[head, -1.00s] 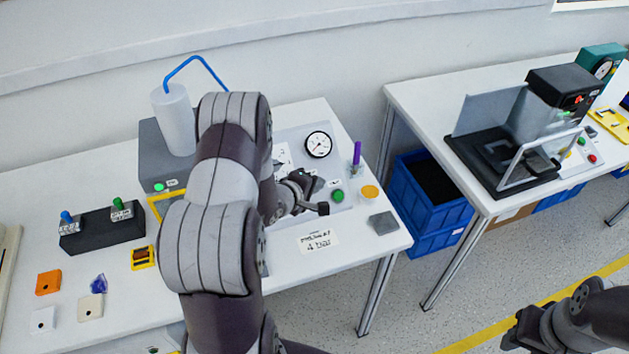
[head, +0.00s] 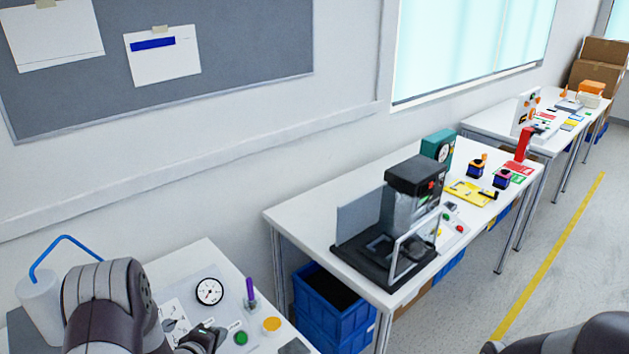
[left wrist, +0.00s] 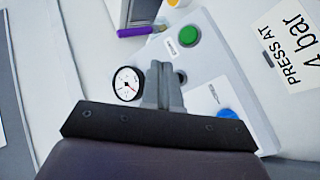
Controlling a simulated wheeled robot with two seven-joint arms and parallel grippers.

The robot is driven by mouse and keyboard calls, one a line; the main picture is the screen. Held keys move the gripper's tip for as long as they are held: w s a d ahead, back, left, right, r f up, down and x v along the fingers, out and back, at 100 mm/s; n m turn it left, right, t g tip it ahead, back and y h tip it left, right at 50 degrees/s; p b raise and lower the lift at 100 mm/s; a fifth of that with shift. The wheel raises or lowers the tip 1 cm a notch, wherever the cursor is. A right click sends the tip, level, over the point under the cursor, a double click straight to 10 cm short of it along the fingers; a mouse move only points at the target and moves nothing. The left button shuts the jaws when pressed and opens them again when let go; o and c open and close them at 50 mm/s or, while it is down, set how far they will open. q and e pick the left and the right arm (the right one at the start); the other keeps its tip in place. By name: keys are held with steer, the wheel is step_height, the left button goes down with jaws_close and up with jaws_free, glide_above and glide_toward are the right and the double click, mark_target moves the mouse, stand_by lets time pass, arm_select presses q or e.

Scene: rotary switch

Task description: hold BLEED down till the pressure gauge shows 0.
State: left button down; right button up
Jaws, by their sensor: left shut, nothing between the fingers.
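The pressure gauge (head: 209,291) is a white round dial with a black rim on the pale panel; its reading is too small to tell. It also shows in the left wrist view (left wrist: 127,83). My left gripper (head: 212,338) is over the panel, below the gauge in the head view. In the left wrist view its fingers (left wrist: 162,82) are shut and empty, between the gauge, a green button (left wrist: 190,36) and a blue button (left wrist: 227,115). A dark round part shows just behind the fingertips. I cannot read which control is BLEED. My right gripper is out of view.
A purple-topped object (head: 250,290) and a yellow disc (head: 271,324) are near the green button. A card reading "PRESS AT 4 bar" (left wrist: 290,45) lies beside the panel. A black press (head: 400,220) stands on the neighbouring table, with a blue crate (head: 330,305) below.

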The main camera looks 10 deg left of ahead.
arm_select(q)
steer(key=s+a+f+m+g+y, duration=0.1)
steer(key=s+f+m+g+y, duration=0.1)
steer(key=s+f+m+g, duration=0.35)
steer(key=s+d+r+m+g, duration=0.2)
steer(key=s+d+r+m, duration=0.3)
steer(key=r, duration=0.3)
steer(key=s+d+r+m+g+h, duration=0.1)
steer(key=s+d+r+m+g, duration=0.2)
steer(key=s+d+r+m, duration=0.2)
step_height(320, 180, up, 3)
steer(key=shift+s+d+f, duration=0.1)
steer(key=shift+s+d, duration=1)
steer(key=shift+d, duration=0.15)
steer(key=shift+s+d, duration=0.1)
steer(key=shift+s, duration=0.05)
